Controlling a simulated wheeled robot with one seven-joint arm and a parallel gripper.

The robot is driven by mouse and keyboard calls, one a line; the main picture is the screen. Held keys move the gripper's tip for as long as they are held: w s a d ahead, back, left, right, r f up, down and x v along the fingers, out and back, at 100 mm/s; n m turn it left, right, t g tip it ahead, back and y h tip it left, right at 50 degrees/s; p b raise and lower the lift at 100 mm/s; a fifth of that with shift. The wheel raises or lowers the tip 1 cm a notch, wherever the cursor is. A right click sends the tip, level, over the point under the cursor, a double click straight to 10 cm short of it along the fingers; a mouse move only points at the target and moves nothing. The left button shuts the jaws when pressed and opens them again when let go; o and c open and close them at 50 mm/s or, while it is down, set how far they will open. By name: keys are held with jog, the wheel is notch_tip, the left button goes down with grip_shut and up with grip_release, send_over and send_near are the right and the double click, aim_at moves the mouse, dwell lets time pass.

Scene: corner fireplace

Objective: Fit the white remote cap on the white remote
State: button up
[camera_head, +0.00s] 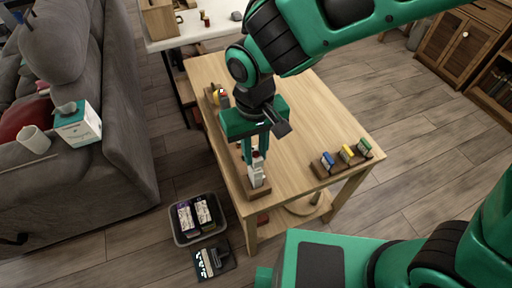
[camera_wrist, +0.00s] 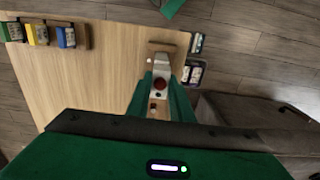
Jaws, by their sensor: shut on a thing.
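The white remote (camera_head: 257,176) stands upright in a small wooden stand (camera_head: 257,192) at the table's near left corner. My gripper (camera_head: 256,152) is above it, pointing down, with its fingers shut around a small white piece that I take for the white remote cap (camera_wrist: 161,70). A round red spot shows between the fingers in the wrist view. The held piece is in line with the top of the remote. The fingers partly hide the join, so I cannot tell whether the cap is seated or only touching. The wooden stand also shows in the wrist view (camera_wrist: 162,46).
The wooden table (camera_head: 310,115) is mostly bare. A rack (camera_head: 342,162) with blue, yellow and green items sits at its right front. Another holder with small items (camera_head: 215,97) is along the left edge. A grey bin (camera_head: 183,238) stands on the floor, beside a grey sofa (camera_head: 120,130).

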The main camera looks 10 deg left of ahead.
jog(key=shift+f, duration=1.2)
dwell(0.6)
jog(key=o, duration=1)
notch_tip(320, 180, up, 11)
jog(key=shift+f, duration=0.1)
jog(key=w+d+r+m, duration=0.1)
jog(key=w+d+m, duration=0.25)
jog(key=d, duration=1.05)
jog(key=w+d+r+m, duration=0.1)
jog(key=w+d+m, duration=0.25)
jog(key=d, duration=1.05)
jog(key=s+d+m, duration=0.2)
jog(key=s+d, duration=0.2)
jog(key=d, duration=0.2)
jog(key=s+d+m, duration=0.2)
jog(key=s+d, duration=0.3)
jog(key=d, duration=0.1)
jog(key=s+d+f+m, duration=0.1)
jog(key=s+d, duration=0.3)
jog(key=d, duration=0.3)
jog(key=shift+s+m, duration=0.35)
jog(key=shift+m, duration=0.05)
